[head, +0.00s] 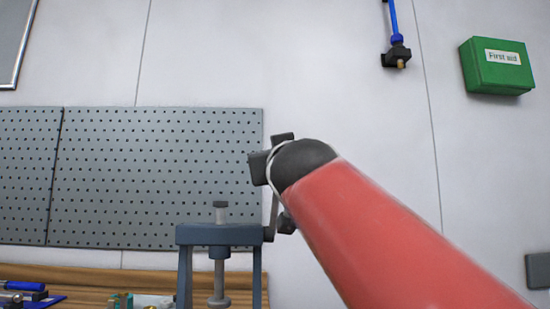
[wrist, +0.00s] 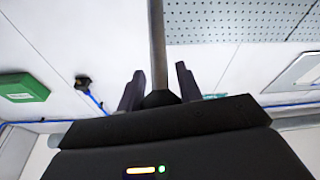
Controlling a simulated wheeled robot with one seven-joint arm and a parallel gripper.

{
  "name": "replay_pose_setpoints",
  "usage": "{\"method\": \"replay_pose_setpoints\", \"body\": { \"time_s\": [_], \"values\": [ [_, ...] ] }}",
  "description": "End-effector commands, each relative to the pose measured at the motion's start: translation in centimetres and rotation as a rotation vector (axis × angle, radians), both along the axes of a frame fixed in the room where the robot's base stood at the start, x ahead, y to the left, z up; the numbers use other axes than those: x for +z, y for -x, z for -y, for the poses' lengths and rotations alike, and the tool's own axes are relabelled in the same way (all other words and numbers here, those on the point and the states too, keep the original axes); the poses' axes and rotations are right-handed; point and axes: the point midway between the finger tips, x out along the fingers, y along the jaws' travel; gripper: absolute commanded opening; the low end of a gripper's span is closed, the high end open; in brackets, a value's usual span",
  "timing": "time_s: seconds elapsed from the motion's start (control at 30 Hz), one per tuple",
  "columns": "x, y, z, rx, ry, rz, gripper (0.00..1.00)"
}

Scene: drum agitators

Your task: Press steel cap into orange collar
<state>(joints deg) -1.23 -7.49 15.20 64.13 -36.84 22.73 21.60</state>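A blue-grey press frame (head: 219,235) with a vertical steel screw or ram (head: 218,285) stands at the bottom centre of the head view. In the wrist view a grey metal rod (wrist: 157,45) runs between the two fingers of my gripper (wrist: 160,78) to a dark piece (wrist: 160,98) at its near end. The fingers stand apart with gaps beside the rod; I cannot tell whether they touch the dark piece. In the head view my dark wrist is above and right of the press, largely hiding the gripper. I see neither the steel cap nor the orange collar.
A wooden bench (head: 80,279) runs along the lower left, with blue-handled tools (head: 24,287) and small coloured parts (head: 124,300). A pegboard (head: 155,175) is behind. A green first aid box (head: 497,67) and a blue hose fitting (head: 396,52) are on the wall.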

Motion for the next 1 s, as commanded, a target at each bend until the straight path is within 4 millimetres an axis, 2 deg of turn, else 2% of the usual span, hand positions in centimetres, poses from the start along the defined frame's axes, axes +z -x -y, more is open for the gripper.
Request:
{"method": "replay_pose_setpoints", "body": {
  "time_s": [0.03,0.13,0.17,0.47,0.8,1.0],
  "values": [
    [-1.0,-0.8,0.1,-0.006,0.000,-0.023,0.41],
    [-0.8,-0.7,0.1,-0.005,0.000,-0.019,0.54],
    [-0.8,-0.6,0.1,-0.004,0.000,-0.017,0.55],
    [-0.5,0.0,0.0,-0.002,0.001,-0.009,0.55],
    [-2.1,5.1,0.3,-0.003,0.001,-0.011,0.55],
    [-2.5,6.9,0.4,-0.003,0.000,-0.013,0.55]
  ]
}}
